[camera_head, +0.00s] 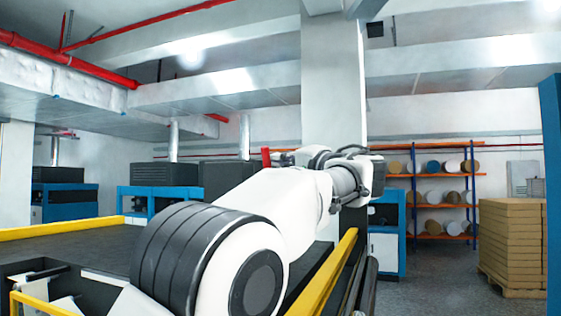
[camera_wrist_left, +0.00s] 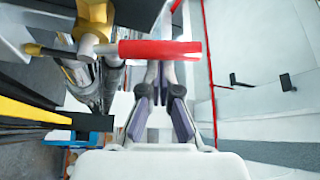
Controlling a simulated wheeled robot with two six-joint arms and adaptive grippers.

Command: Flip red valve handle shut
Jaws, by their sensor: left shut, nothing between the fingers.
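The red valve handle (camera_wrist_left: 160,50) lies across the upper middle of the left wrist view. Its left end joins a brass valve body (camera_wrist_left: 93,30) next to shiny metal piping. In the head view a small upright red piece (camera_head: 266,157), which looks like the handle, shows just left of my left gripper (camera_head: 279,158). My left gripper (camera_wrist_left: 160,75) is shut and empty, its fingertips close to the handle's middle; I cannot tell if they touch it. In the head view my own arm hides much of the gripper and the valve body. My right gripper is not in view.
A yellow rail (camera_head: 325,275) and a dark flat surface (camera_head: 100,255) lie around my arm. Blue machines (camera_head: 160,195) stand behind. A shelf with rolls (camera_head: 440,197) and stacked cardboard (camera_head: 510,240) stand at the right. The floor between has free room.

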